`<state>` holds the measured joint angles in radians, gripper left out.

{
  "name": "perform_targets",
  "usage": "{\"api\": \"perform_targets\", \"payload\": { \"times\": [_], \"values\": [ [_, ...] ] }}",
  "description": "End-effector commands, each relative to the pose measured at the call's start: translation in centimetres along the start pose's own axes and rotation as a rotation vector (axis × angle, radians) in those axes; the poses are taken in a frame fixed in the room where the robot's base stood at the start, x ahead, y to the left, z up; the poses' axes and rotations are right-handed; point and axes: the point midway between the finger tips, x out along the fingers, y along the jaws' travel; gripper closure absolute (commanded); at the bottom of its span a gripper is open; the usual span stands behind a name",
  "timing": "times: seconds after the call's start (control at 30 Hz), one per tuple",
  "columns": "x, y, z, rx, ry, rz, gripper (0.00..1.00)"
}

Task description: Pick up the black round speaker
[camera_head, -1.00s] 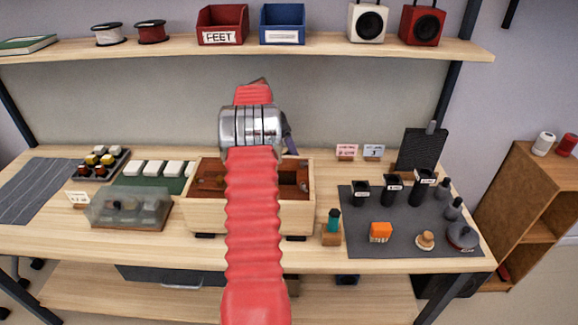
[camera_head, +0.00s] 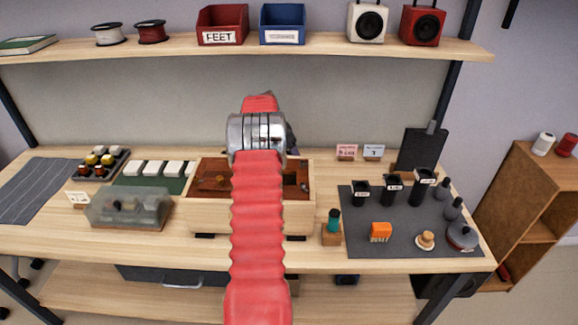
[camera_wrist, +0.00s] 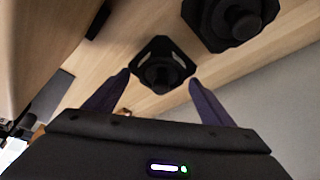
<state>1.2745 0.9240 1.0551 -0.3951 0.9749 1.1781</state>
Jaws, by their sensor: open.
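In the wrist view, a black round driver in a dark, cut-cornered frame (camera_wrist: 163,66) with two pale slots sits on a pale wooden surface. It looks like the black round speaker. My gripper (camera_wrist: 159,78) is open. Its two dark purple fingers stand on either side of this part, apart from it. A second, larger black round part (camera_wrist: 228,18) lies above and to the right, cut by the frame edge. In the head view my red arm hides the gripper and these parts; I cannot match them to a place there.
A wooden box (camera_head: 225,215) with a brown inside stands mid-bench, partly behind my arm. A clear-covered case (camera_head: 128,207) is to its left. A dark mat (camera_head: 412,238) with cups, a brush and bottles is to its right. A shelf (camera_head: 200,48) with boxed speakers runs above.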

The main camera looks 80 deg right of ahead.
Motion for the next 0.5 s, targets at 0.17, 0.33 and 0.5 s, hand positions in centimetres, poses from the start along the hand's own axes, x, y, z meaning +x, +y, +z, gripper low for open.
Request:
{"api": "perform_targets", "payload": {
  "times": [0.17,0.33,0.5],
  "values": [
    [-0.02,0.0,0.01,0.0,0.0,0.0,0.24],
    [-0.02,0.0,0.01,0.0,0.0,0.0,0.36],
    [-0.02,0.0,0.02,0.0,0.0,0.0,0.48]
  ]
}}
